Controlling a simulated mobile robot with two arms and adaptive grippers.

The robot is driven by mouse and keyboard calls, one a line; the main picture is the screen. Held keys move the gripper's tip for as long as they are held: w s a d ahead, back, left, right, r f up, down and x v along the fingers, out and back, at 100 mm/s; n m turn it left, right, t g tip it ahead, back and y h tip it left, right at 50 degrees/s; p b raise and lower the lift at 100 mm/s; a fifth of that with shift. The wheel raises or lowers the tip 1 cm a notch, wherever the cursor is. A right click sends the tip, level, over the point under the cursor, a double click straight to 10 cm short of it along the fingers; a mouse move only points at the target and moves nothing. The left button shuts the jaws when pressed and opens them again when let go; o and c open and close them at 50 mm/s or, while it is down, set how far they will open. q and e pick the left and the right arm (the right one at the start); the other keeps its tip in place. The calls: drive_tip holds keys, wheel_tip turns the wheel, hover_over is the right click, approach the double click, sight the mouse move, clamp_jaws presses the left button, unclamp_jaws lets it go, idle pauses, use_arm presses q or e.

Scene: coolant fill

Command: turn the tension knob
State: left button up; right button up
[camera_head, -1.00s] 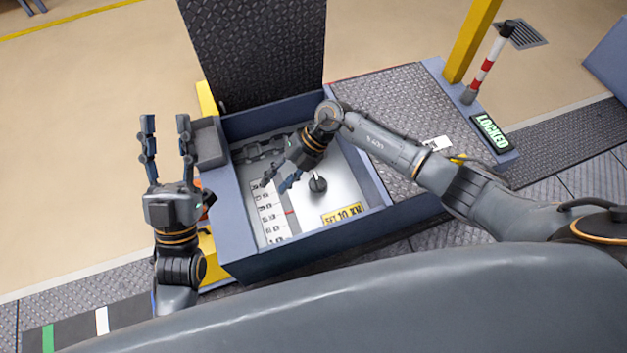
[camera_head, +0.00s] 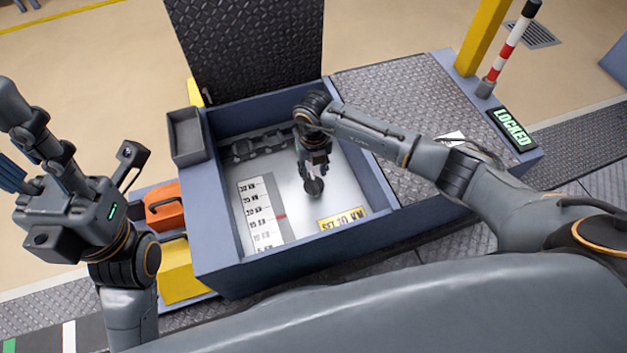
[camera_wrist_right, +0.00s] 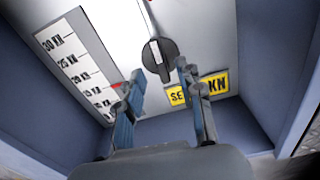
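The tension knob (camera_head: 314,187) is a dark round knob with a pointer bar, on the light panel inside the open box. In the right wrist view the knob (camera_wrist_right: 158,60) shows a white mark and lies just beyond and between my open fingertips. My right gripper (camera_head: 313,170) reaches down over the knob; in the right wrist view its fingers (camera_wrist_right: 158,80) are apart with nothing between them. A scale (camera_head: 260,215) in kN with a red marker is left of the knob. A yellow label (camera_head: 341,218) reads SET 10 kN. My left gripper (camera_head: 45,145) is open and empty at the left.
The box's blue walls (camera_head: 210,240) surround the panel, and its tread-plate lid (camera_head: 245,45) stands open behind. A grey bin (camera_head: 187,135), an orange case (camera_head: 164,205) and a yellow block (camera_head: 180,272) are at left.

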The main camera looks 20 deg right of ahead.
sight(314, 179)
drive_tip(key=shift+f+b, duration=0.65)
drive_tip(key=shift+f, duration=1.3)
clamp_jaws()
